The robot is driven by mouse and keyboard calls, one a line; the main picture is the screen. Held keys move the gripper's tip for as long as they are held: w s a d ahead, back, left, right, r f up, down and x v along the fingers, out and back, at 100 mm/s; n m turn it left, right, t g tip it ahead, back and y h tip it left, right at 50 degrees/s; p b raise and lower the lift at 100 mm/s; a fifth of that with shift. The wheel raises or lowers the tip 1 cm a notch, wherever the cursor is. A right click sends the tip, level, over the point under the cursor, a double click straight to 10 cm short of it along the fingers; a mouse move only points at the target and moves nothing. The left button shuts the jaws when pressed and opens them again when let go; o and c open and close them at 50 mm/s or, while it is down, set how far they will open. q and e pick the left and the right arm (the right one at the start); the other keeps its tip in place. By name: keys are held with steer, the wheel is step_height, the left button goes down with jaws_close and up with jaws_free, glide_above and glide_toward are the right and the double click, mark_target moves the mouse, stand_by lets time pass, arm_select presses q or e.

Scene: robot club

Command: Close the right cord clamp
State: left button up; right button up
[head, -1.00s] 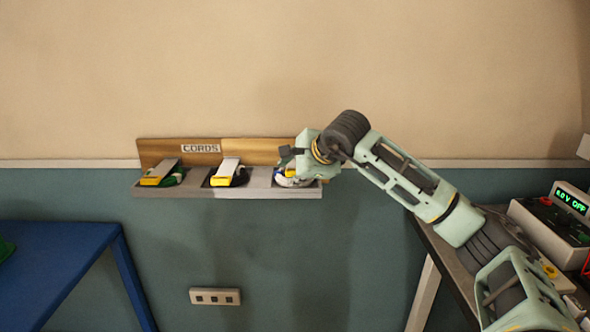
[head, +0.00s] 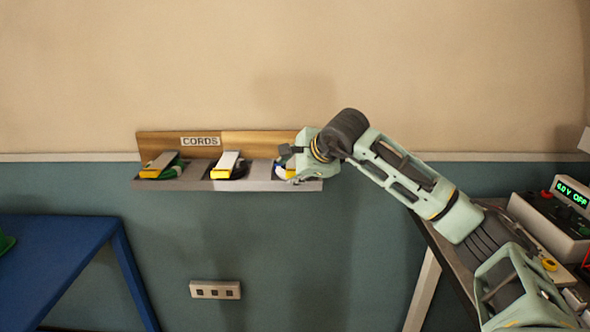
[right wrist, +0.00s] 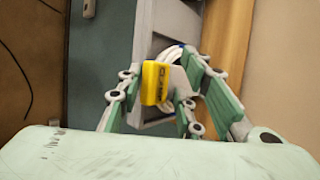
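The right cord clamp is mostly hidden behind my right gripper (head: 291,153) in the head view. A bit of its yellow part and its white and blue cord (head: 281,171) show below the gripper. In the right wrist view its yellow lever end (right wrist: 155,83) sits between the two green fingers of my right gripper (right wrist: 160,88). The fingers are apart, one on each side of the lever. I cannot tell if either touches it, nor how far the lever is raised. White cord loops (right wrist: 172,52) lie just beyond it. My left gripper is not in view.
The wall shelf marked CORDS (head: 172,185) also bears a left clamp (head: 160,165) with green cord and a middle clamp (head: 225,164) with dark cord. A blue table (head: 60,250) stands at left. A power supply (head: 555,222) stands on a bench at right.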

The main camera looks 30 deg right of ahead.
steer(key=shift+r, duration=0.1)
steer(key=shift+s+r, duration=0.2)
steer(key=shift+r, duration=0.05)
steer(key=v, duration=1.1)
steer(key=shift+s, duration=0.2)
steer(key=shift+f, duration=0.1)
